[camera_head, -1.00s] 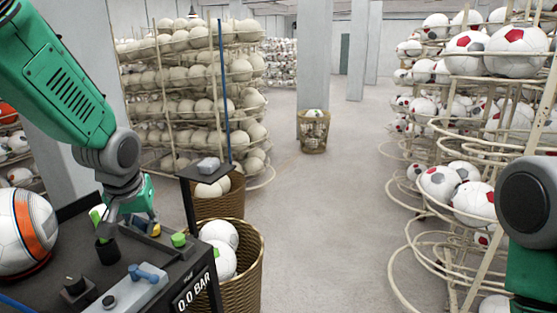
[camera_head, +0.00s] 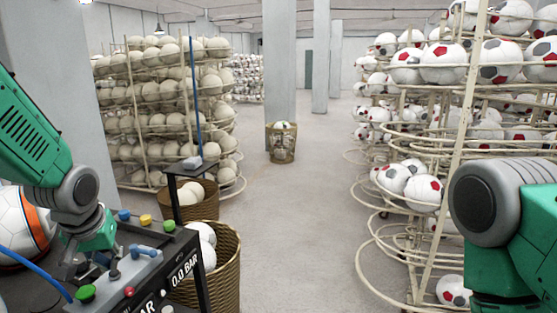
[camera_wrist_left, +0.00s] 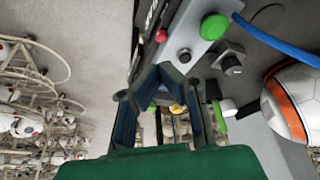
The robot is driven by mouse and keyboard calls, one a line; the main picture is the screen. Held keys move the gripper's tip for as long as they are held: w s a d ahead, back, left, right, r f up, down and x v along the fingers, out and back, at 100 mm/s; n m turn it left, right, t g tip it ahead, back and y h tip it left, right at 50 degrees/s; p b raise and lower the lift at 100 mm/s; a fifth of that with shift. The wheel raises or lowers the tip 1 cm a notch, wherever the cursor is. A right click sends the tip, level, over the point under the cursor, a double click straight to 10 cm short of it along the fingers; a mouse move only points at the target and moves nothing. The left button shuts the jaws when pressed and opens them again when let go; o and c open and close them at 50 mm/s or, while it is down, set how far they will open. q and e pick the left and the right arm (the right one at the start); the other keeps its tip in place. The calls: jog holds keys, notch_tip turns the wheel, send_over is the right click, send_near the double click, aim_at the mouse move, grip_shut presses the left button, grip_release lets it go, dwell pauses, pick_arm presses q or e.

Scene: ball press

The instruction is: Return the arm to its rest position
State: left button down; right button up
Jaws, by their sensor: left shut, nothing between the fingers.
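My left gripper (camera_head: 78,268) hangs from the green and grey left arm (camera_head: 38,140) at the left of the head view. It is shut and empty, just over the black control panel (camera_head: 180,250). In the left wrist view, its dark fingers (camera_wrist_left: 166,75) meet in front of the green palm, with the panel's buttons beyond them. I cannot tell whether the tips touch the panel. Part of my right arm (camera_head: 485,205) fills the lower right of the head view. Its gripper is out of view.
A white and orange ball (camera_head: 20,228) sits left of the gripper. A blue hose (camera_head: 35,275) runs beside it. A wicker basket with balls (camera_head: 225,265) stands right of the panel. Ball racks (camera_head: 165,110) stand on both sides. The middle floor (camera_head: 300,220) is clear.

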pick_arm(q)
jog(key=shift+g, duration=0.3)
jog(key=f, duration=0.2)
jog(key=f+b, duration=0.1)
jog(key=f, duration=0.2)
jog(key=a+f, duration=0.1)
jog(key=f, duration=0.2)
jog(key=shift+s+a+f+b, duration=0.1)
jog(key=shift+s+f+b, duration=0.1)
jog(key=shift+s+b, duration=0.15)
jog(key=s+d+f+m+g+b, duration=0.1)
jog(key=s+d+f+b, duration=0.3)
jog(key=f, duration=0.6)
jog(key=s+d+f+m+b, duration=0.1)
jog(key=s+f+b, duration=0.1)
jog(key=s+f, duration=0.6)
jog(key=s+f+m+g+h+b, duration=0.1)
jog(key=s+f+b, duration=0.6)
jog(key=s+f, duration=1)
jog(key=shift+f+m+g+b, duration=0.3)
jog(key=shift+f+m+b, duration=0.1)
jog(key=shift+f, duration=0.15)
pick_arm(e)
notch_tip(320, 180, down, 16)
jog(key=a, duration=0.1)
jog(key=shift+w+a+r, duration=0.15)
jog(key=shift+w+r, duration=0.05)
jog(key=shift+w, duration=0.1)
pick_arm(q)
jog(key=shift+d, duration=0.15)
